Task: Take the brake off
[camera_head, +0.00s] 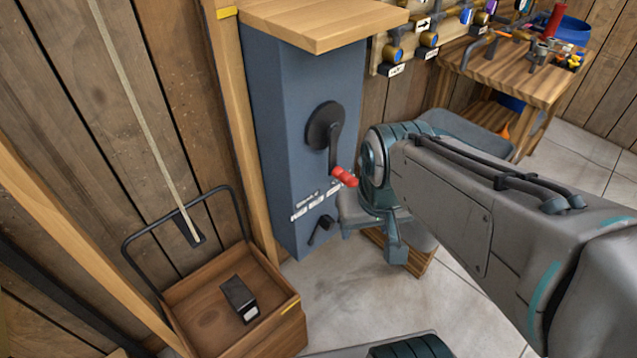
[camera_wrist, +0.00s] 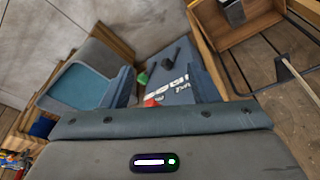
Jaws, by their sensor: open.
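A tall blue-grey cabinet (camera_head: 270,150) stands against the plank wall. A black crank (camera_head: 325,125) with a red handle (camera_head: 344,177) is on its side. Below it are white labels (camera_head: 315,203), too small to read, and a small black lever (camera_head: 320,230) near the bottom. The lever also shows in the wrist view (camera_wrist: 171,52), beyond my fingers; a small green part (camera_wrist: 142,78) and part of the red handle (camera_wrist: 151,103) show nearby. My gripper (camera_head: 370,230) is open and empty, right of the lever and apart from it. My arm hides the floor behind.
A wooden box (camera_head: 195,310) with a black bail and rope stands at lower left, holding a dark block (camera_head: 240,298). A wooden shelf top (camera_head: 320,18) covers the cabinet. A workbench (camera_head: 500,70) with tools is at upper right. Tiled floor in front is clear.

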